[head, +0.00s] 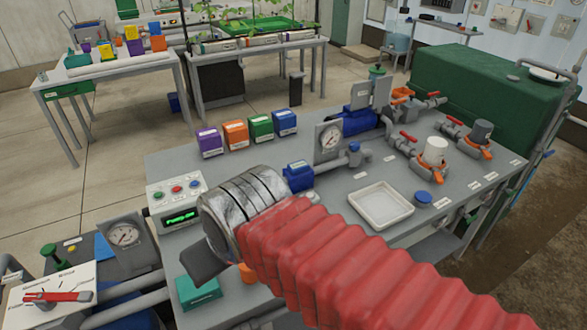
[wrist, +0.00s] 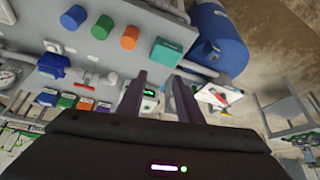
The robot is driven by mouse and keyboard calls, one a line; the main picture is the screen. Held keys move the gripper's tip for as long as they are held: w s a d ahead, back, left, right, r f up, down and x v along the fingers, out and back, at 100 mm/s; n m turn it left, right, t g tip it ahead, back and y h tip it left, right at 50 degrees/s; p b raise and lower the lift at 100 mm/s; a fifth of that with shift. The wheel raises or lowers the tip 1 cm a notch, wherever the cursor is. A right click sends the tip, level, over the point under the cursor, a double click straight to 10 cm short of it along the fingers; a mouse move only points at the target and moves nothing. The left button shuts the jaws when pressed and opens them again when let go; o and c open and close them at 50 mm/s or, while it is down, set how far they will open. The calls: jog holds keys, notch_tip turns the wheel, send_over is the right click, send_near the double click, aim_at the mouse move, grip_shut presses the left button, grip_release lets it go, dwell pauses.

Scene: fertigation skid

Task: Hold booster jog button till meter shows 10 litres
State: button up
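A pale control box (head: 163,208) stands at the bench's left end in the head view. It has a row of small coloured buttons (head: 177,190), red and blue among them, above a lit green display (head: 182,217) too small to read. I cannot tell which button is the booster jog. The box also shows in the wrist view (wrist: 150,97), between and beyond my fingers. My gripper (wrist: 156,77) is open and empty, its two dark fingers apart. In the head view my wrist is just right of the box, and the fingertips cannot be made out. No contact with a button is visible.
Dial gauges (head: 126,237) (head: 328,140) stand left of the box and mid-bench. Purple, orange, green and blue containers (head: 235,134) line the back edge. Pipes with red-handled valves (head: 409,140) and a white tray (head: 381,206) occupy the right. A teal box (head: 198,291) sits below my wrist.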

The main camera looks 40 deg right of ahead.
jog(key=shift+c, duration=0.4)
grip_shut()
dwell(1.2)
